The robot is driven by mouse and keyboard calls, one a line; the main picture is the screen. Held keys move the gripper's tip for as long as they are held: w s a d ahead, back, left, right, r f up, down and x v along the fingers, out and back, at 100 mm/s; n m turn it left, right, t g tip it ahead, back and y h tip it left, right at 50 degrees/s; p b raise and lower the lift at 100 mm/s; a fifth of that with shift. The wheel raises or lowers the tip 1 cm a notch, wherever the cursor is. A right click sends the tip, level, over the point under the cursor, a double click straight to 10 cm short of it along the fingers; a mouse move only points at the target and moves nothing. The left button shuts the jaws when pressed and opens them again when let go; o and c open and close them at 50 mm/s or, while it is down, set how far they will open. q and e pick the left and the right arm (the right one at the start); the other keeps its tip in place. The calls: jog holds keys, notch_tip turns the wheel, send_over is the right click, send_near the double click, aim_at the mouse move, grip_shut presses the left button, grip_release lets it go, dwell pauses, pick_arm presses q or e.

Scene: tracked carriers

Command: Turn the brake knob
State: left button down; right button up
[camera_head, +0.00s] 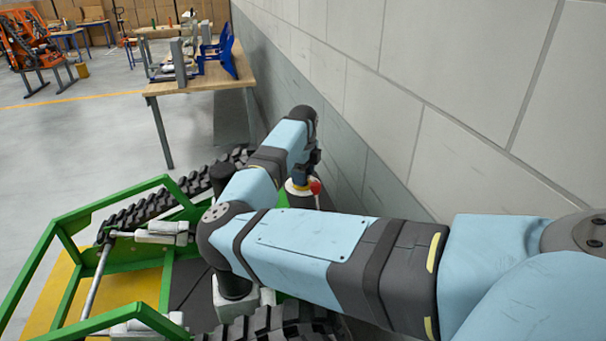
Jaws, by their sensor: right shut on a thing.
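The brake knob (316,187) appears as a small red ball on a dark post with a white and yellow collar, on the green tracked carrier (85,212). It is small in view and partly hidden behind my right arm. My right gripper (308,176) points down at the knob from above, with its jaws shut on it. The wrist and the small size hide how the fingers sit around it. My left gripper is not in view.
A wall (420,110) runs close along the right of the carrier and my right arm. Black rubber tracks (172,193) line the carrier. A wooden workbench (200,84) with parts stands behind. The grey floor (60,140) at left is open.

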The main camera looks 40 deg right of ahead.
jog(key=o, duration=0.9)
jog(key=shift+r, duration=0.15)
notch_tip(320, 180, up, 14)
jog(key=shift+f+b, duration=0.15)
jog(key=shift+b, duration=0.8)
jog(key=shift+a+f, duration=0.1)
jog(key=shift+f, duration=0.05)
